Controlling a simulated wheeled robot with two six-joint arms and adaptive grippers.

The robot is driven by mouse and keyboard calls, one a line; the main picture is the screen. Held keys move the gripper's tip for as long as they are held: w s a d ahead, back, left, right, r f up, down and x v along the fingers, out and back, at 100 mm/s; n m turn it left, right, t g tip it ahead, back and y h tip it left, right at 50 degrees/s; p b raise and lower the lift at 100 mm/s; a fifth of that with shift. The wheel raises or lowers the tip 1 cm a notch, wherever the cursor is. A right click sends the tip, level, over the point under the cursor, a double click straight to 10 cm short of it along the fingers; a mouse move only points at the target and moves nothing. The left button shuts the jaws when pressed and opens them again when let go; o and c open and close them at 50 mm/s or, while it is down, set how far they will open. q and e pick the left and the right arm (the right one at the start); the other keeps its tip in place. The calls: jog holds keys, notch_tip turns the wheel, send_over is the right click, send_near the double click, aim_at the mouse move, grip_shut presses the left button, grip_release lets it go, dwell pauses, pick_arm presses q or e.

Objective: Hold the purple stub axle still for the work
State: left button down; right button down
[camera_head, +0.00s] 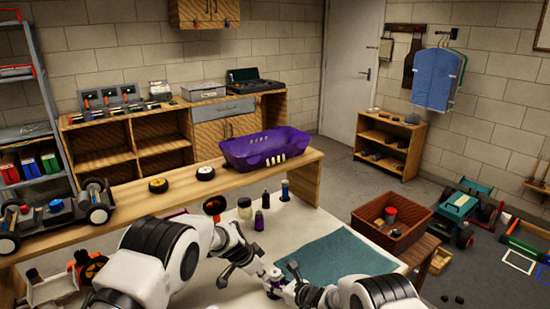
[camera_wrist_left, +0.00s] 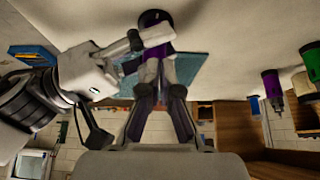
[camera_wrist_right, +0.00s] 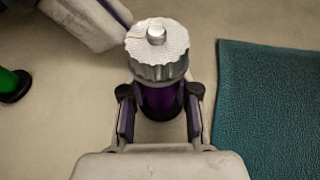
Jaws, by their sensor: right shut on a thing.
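The purple stub axle (camera_wrist_right: 160,100) stands upright between the fingers of my right gripper (camera_wrist_right: 160,115) in the right wrist view. A grey part with a ridged rim and a pale textured top face (camera_wrist_right: 157,45) sits over it. My right gripper is shut on the axle. In the head view the axle (camera_head: 272,279) is above the white tabletop, left of the right gripper. My left gripper (camera_wrist_left: 158,85) is close to the axle, which shows behind its fingertips in the left wrist view (camera_wrist_left: 155,20). I cannot tell if the left fingers are open or hold something.
A teal mat (camera_head: 335,258) lies right of the grippers. Small bottles and jars (camera_head: 259,220) stand on the table behind them. A purple basket (camera_head: 266,149) rests on the wooden shelf behind, and a brown crate (camera_head: 390,222) stands at right.

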pick_arm(q)
notch_tip(320, 180, up, 6)
jog(key=shift+s+a, duration=0.15)
jog(key=shift+a, duration=0.2)
dwell(0.4)
pick_arm(e)
jog(key=c, duration=0.8)
grip_release()
jog(key=v, duration=1.2)
jog(key=shift+f, duration=0.1)
